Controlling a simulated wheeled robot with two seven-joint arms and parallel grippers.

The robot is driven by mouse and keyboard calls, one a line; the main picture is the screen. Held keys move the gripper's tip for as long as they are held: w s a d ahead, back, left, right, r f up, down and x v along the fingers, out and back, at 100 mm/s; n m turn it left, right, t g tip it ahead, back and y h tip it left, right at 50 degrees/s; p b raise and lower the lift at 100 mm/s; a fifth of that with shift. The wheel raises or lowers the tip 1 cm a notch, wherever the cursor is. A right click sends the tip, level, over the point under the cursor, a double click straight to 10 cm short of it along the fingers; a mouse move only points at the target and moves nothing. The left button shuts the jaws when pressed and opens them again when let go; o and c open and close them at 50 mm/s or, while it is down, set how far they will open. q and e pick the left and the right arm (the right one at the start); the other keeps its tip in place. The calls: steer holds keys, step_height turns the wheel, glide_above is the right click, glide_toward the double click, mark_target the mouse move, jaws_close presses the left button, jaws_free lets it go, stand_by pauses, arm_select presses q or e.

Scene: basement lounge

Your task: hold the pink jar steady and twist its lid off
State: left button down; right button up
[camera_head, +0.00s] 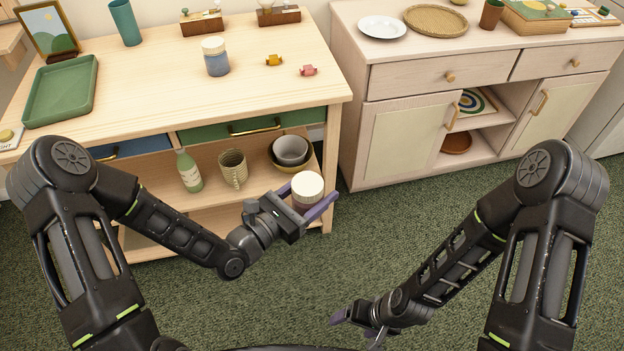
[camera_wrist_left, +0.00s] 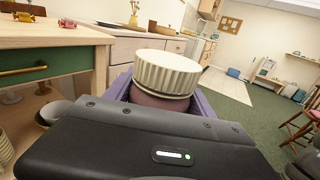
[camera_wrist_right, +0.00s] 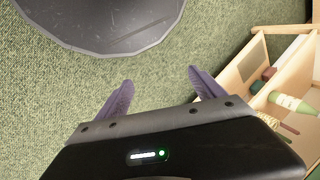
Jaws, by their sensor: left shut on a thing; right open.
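The pink jar (camera_head: 305,203) is held in the air in front of the light wooden table. Its cream ribbed lid (camera_head: 308,185) sits on top, and the jar looks about upright. My left gripper (camera_head: 313,203) is shut around the jar's body, below the lid. In the left wrist view the lid (camera_wrist_left: 166,72) stands above the purple fingers, and a little of the dull pink body (camera_wrist_left: 158,101) shows under it. My right gripper (camera_head: 342,318) is low over the carpet, away from the jar. In the right wrist view its fingers (camera_wrist_right: 158,92) are apart with nothing between them.
The table (camera_head: 150,75) bears a green tray (camera_head: 62,90), a blue jar with a cream lid (camera_head: 215,57) and wrapped candies (camera_head: 274,60). Its lower shelf holds a green bottle (camera_head: 188,170), a mug (camera_head: 233,168) and bowls (camera_head: 290,150). A cabinet (camera_head: 410,140) stands right. Carpet between is clear.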

steer(key=w+d+r+m+g+h, duration=0.1)
steer(key=w+r+m, duration=0.3)
steer(key=w, duration=0.5)
steer(key=w+d+r+m+g+h, duration=0.1)
steer(key=w+d+r+m, duration=0.15)
steer(key=w, duration=0.55)
step_height(320, 180, up, 31)
steer(key=m+t+h, duration=0.1)
steer(key=m+h, duration=0.1)
steer(key=m, duration=0.4)
glide_above(307, 183)
steer(key=shift+r, duration=0.1)
steer(key=shift+f, duration=4.05)
